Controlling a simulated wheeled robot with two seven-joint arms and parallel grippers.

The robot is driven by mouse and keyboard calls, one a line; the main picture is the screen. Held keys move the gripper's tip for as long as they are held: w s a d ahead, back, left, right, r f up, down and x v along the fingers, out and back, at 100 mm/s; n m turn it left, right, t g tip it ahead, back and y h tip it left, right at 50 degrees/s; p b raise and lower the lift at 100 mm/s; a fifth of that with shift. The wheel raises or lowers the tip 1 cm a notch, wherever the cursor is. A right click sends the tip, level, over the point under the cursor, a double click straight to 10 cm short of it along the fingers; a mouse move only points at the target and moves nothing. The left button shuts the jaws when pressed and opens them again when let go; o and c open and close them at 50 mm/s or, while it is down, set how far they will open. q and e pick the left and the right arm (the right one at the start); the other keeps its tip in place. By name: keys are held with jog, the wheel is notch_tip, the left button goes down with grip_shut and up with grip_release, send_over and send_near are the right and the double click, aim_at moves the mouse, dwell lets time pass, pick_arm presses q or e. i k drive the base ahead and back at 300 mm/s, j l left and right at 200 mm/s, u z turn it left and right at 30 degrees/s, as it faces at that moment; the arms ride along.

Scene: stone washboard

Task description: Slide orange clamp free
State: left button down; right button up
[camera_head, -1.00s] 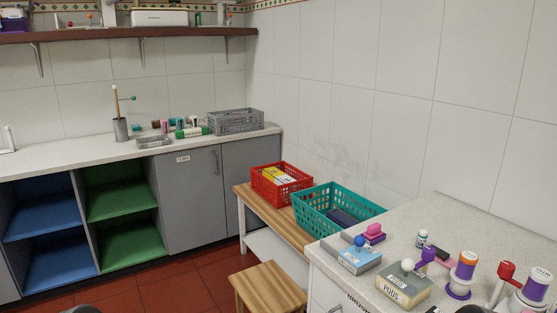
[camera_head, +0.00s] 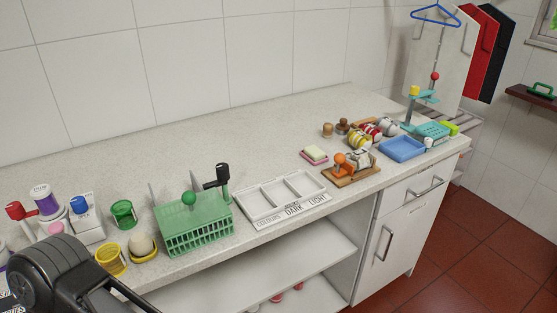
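An orange clamp with a round knob (camera_head: 340,158) stands on a small wooden board (camera_head: 350,177) on the counter, right of centre in the head view. A pale, metallic-looking piece (camera_head: 358,159) is beside the clamp on the same board. The clamp is small in view, so I cannot tell exactly how it grips this piece. A dark part of my own arm shows at the lower left, far from the clamp. The fingertips of both grippers are out of view.
Left of the board are a white three-compartment tray (camera_head: 281,200) and a green rack (camera_head: 196,222). A pink soap dish (camera_head: 314,157) sits behind the clamp. A blue tray (camera_head: 402,149) and several small pots are to its right.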

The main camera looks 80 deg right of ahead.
aim_at(343, 168)
jog(key=z, duration=0.45)
jog(key=l+z, duration=0.1)
jog(key=z, duration=2.25)
jog(key=i+z, duration=0.1)
jog(key=z, duration=0.35)
